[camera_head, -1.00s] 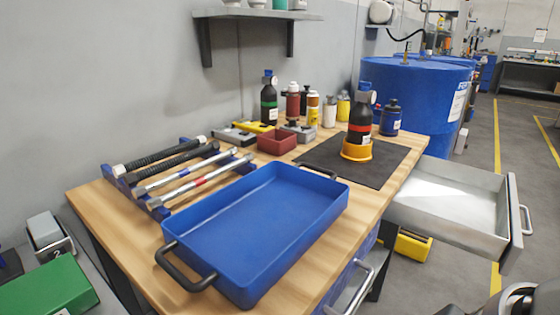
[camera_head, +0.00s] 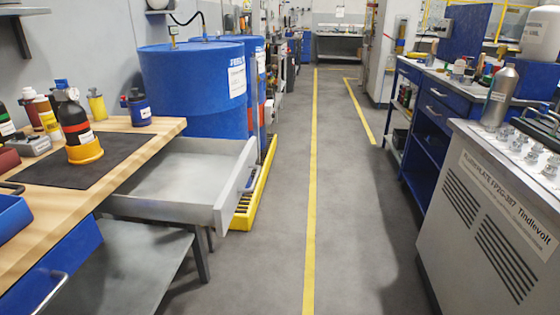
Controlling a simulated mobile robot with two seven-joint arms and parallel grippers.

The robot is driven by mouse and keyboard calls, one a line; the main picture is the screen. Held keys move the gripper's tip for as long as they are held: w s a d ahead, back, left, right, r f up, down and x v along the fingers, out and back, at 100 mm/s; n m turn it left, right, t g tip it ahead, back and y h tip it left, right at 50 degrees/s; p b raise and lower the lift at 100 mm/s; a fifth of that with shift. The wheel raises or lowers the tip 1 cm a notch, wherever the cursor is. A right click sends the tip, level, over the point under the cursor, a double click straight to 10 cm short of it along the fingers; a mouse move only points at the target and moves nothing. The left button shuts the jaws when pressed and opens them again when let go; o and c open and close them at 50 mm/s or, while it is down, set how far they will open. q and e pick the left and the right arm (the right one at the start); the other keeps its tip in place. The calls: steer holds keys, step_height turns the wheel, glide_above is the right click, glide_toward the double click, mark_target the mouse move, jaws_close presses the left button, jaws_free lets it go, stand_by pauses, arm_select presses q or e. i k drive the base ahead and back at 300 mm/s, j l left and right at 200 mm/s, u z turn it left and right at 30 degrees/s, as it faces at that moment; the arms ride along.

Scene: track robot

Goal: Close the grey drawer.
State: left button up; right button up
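The grey drawer (camera_head: 172,190) is pulled far out from under the right end of the wooden workbench (camera_head: 115,150). It looks empty, and its front panel (camera_head: 236,186) faces right, toward the aisle. The handle on its outer face shows only partly, edge-on. Neither of my grippers shows in the head view, so nothing of mine is seen touching the drawer.
Blue drums (camera_head: 195,92) stand just behind the drawer, with a yellow spill pallet (camera_head: 252,190) by them. A lower grey shelf (camera_head: 135,265) lies beneath. Free floor (camera_head: 285,240) runs right of the drawer, up to a grey cabinet (camera_head: 480,220) on the far right.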

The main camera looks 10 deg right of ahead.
mark_target(195, 181)
steer(key=i+l, duration=0.15)
steer(key=i, duration=0.25)
steer(key=i+l+u, duration=0.1)
steer(key=i, duration=0.35)
steer(key=i+l, duration=0.2)
steer(key=i, duration=0.2)
